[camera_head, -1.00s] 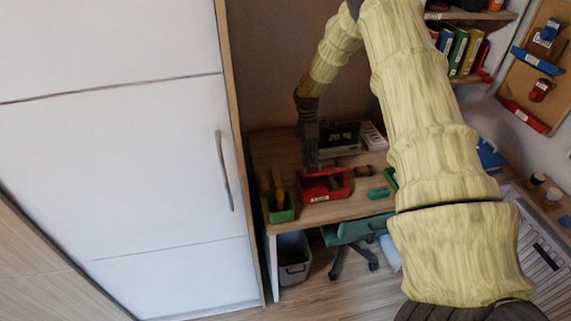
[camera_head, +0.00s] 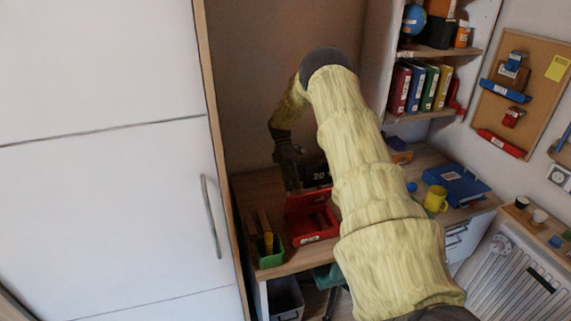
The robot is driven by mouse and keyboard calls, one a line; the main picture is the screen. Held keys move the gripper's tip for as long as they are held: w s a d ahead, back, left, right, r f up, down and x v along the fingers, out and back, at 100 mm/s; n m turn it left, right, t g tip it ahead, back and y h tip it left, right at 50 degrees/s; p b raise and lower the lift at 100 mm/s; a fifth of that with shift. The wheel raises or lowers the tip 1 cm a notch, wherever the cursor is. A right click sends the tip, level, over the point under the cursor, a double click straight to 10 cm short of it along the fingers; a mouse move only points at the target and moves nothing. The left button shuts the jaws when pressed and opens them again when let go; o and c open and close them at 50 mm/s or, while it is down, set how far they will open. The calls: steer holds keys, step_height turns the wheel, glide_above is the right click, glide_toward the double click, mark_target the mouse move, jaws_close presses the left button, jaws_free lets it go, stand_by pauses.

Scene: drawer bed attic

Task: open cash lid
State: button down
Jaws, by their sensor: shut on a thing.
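The red cash box (camera_head: 318,236) sits on the wooden desk, and its open inside shows. Its red lid (camera_head: 304,202) stands tilted up at the back of the box. My dark gripper (camera_head: 291,184) is at the lid's upper edge, pointing down, and is shut on the lid. The fingertips are small and partly blend with the dark lid edge, so the exact grip point is hard to see.
A green pen holder (camera_head: 270,249) stands left of the box, near the tall white cabinet (camera_head: 110,180). A dark clock (camera_head: 318,174) is behind the box. A yellow mug (camera_head: 436,200) and a blue case (camera_head: 456,186) are at right. My arm hides the desk's middle.

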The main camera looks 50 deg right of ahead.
steer(key=shift+w+d+f, duration=0.2)
steer(key=shift+w+f, duration=0.15)
stand_by(0.3)
steer(key=c, duration=1.6)
jaws_free()
steer(key=shift+a+f, duration=0.1)
steer(key=shift+o, duration=0.4)
steer(key=shift+w+d+f, duration=0.15)
steer(key=shift+w+d, duration=0.05)
steer(key=shift+w, duration=0.05)
steer(key=shift+r, duration=0.2)
steer(key=shift+r, duration=0.1)
steer(key=v, duration=1.2)
